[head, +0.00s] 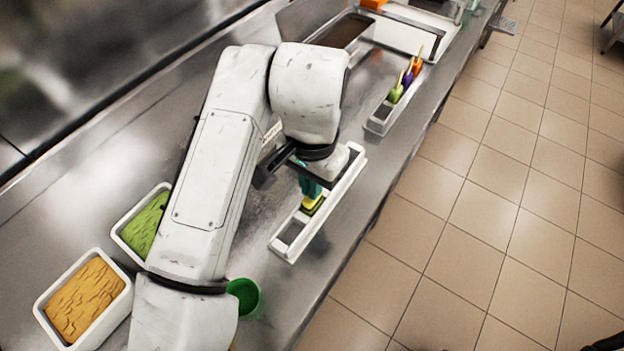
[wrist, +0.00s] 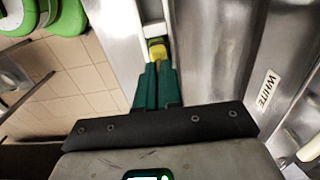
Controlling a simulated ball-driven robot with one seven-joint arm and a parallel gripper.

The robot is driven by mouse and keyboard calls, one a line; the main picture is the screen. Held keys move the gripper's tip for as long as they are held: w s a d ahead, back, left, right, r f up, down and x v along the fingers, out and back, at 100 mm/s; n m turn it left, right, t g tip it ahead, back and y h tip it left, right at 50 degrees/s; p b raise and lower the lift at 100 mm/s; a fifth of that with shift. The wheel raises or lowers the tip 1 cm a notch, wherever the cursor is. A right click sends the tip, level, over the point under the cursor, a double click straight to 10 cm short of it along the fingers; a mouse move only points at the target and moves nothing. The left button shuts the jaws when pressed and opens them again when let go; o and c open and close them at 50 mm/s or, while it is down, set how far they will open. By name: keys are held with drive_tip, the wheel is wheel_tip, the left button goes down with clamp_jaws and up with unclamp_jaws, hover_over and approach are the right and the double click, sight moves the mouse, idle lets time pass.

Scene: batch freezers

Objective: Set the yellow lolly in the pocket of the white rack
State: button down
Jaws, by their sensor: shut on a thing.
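The white rack (head: 284,246) is a long narrow tray on the steel counter, and its near wall also shows in the wrist view (wrist: 113,35). The yellow lolly (head: 312,204) is at the rack's middle, within its outline in the head view. My gripper (head: 311,189), with teal fingers, points down there and is shut on the lolly. In the wrist view the yellow lolly (wrist: 157,51) shows just beyond my fingertips (wrist: 158,68). I cannot tell whether its lower end is inside a pocket or above it. My arm hides part of the rack's far half.
A second rack (head: 379,125) farther along holds green, purple and orange lollies. A label reading WHITE (wrist: 267,89) is beside the near rack. Green (head: 146,222) and orange (head: 85,300) tubs and a green cup (head: 244,294) are at the left. The counter edge and tiled floor lie right.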

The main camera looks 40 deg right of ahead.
drive_tip(key=shift+f, duration=0.25)
idle(0.4)
drive_tip(key=c, duration=1.2)
unclamp_jaws()
wheel_tip(320, 180, up, 11)
drive_tip(key=shift+w+f, duration=0.1)
idle(0.3)
